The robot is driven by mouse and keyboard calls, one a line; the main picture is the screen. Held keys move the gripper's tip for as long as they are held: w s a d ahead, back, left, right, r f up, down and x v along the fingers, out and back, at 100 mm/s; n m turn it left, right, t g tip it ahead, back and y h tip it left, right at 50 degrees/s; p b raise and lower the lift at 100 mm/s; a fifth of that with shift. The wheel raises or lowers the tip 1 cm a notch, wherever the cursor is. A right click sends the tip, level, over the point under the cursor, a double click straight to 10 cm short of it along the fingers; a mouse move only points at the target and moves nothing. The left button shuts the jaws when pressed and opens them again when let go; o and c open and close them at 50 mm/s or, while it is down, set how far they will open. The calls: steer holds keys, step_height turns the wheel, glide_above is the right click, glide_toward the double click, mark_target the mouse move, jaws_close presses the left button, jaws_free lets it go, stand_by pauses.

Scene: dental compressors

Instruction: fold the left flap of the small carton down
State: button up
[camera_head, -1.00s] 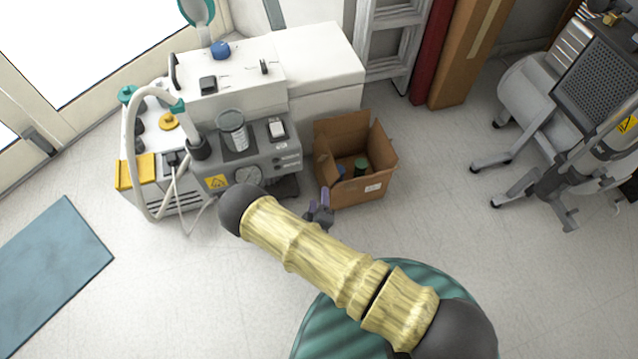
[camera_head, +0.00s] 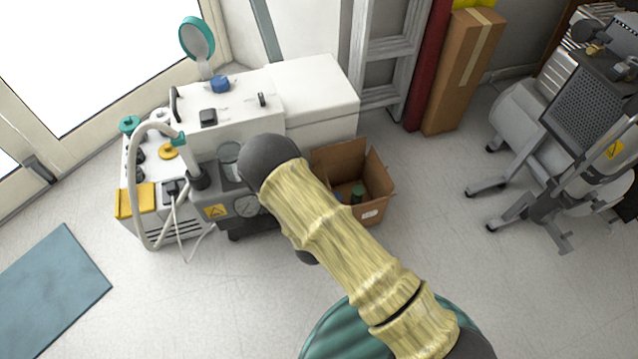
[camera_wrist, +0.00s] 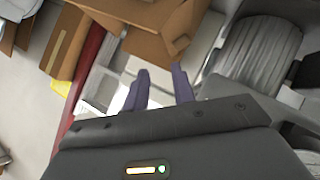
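The small carton (camera_head: 371,210) is a brown open-topped box on the floor beside the grey compressor unit. Its back and right flaps stand up, and a green-topped item (camera_head: 357,193) shows inside. My arm covers its left side in the head view, so the left flap is hidden there. In the wrist view, brown cardboard (camera_wrist: 140,38), apparently this carton, is at the top, beyond my fingers; I cannot tell which flap shows. My gripper (camera_wrist: 160,88) has its two purple-grey fingers apart with nothing visible between them. My arm hides the gripper in the head view.
The compressor unit (camera_head: 212,213) with a hose stands left of the carton. A ladder (camera_head: 385,55), red column (camera_head: 430,65) and tall carton (camera_head: 463,75) stand behind. A wheeled grey machine (camera_head: 560,130) is at right. Floor between it and the carton is clear.

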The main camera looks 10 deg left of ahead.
steer(key=w+d+r+m+g+p, duration=0.1)
steer(key=d+r+m+g, duration=0.1)
steer(key=d+r, duration=0.35)
steer(key=w+d+r+m+g+p, duration=0.1)
steer(key=d+r+m+g, duration=0.1)
steer(key=r, duration=0.7)
steer(key=w+d+r+m+g+p, duration=0.1)
steer(key=d+r+m+g, duration=0.1)
steer(key=d+r, duration=0.35)
steer(key=s+d+r+m+g+p, duration=0.2)
steer(key=s+d+r+m+g, duration=0.1)
steer(key=s+d+r, duration=0.9)
step_height(320, 180, up, 3)
steer(key=shift+s+d, duration=0.35)
steer(key=shift+s, duration=0.55)
